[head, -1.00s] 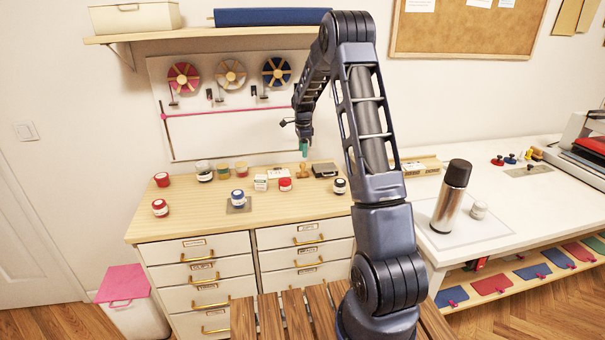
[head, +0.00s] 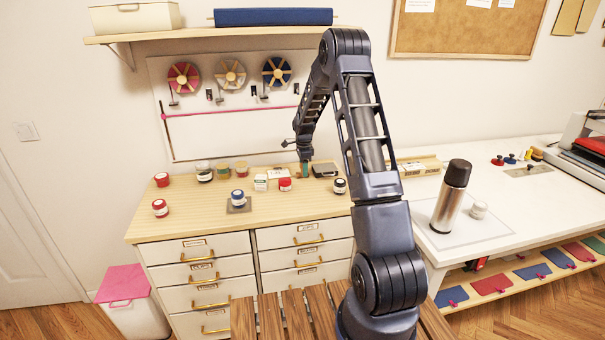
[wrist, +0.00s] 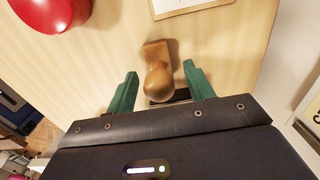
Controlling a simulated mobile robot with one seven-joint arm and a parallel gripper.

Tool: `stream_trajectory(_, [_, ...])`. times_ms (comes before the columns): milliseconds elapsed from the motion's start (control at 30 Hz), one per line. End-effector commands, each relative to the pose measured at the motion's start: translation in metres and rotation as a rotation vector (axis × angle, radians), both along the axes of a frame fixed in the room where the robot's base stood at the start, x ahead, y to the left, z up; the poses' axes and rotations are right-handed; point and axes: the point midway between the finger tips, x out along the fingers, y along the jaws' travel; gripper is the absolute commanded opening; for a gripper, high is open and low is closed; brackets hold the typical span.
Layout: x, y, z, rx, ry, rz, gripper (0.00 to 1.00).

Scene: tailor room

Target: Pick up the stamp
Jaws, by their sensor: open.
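The stamp (wrist: 158,80) is a wooden piece with a round knob handle and stands on the pale wooden cabinet top in the wrist view. My gripper (wrist: 160,88) is open, with its green fingers on either side of the stamp's knob. A gap shows between each finger and the knob, so neither seems to touch it. In the head view my gripper (head: 304,170) is low over the back of the cabinet top (head: 210,215), and it mostly hides the stamp there.
A dark box (head: 325,170) lies just right of my gripper. A white card (head: 278,173) lies to its left. A red-lidded jar (head: 285,184) and a white jar (head: 261,182) stand in front. A steel flask (head: 452,197) stands on the white table.

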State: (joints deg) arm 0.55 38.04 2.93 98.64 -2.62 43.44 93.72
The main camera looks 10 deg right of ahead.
Motion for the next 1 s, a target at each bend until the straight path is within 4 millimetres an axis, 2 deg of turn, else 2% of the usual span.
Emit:
stream_trajectory(133, [0.0003,0.0008,-0.0154,0.000,0.000,0.002,0.53])
stream_trajectory(367, [0.0004,0.0008,-0.0168,0.000,-0.002,0.002,0.53])
stream_trajectory(600, [0.0004,0.0008,-0.0166,0.000,-0.002,0.002,0.06])
stream_trajectory(867, [0.0005,0.0008,-0.0159,0.000,-0.002,0.002,0.04])
stream_trajectory(1000, [0.0010,0.0010,-0.0079,0.000,-0.004,0.001,0.04])
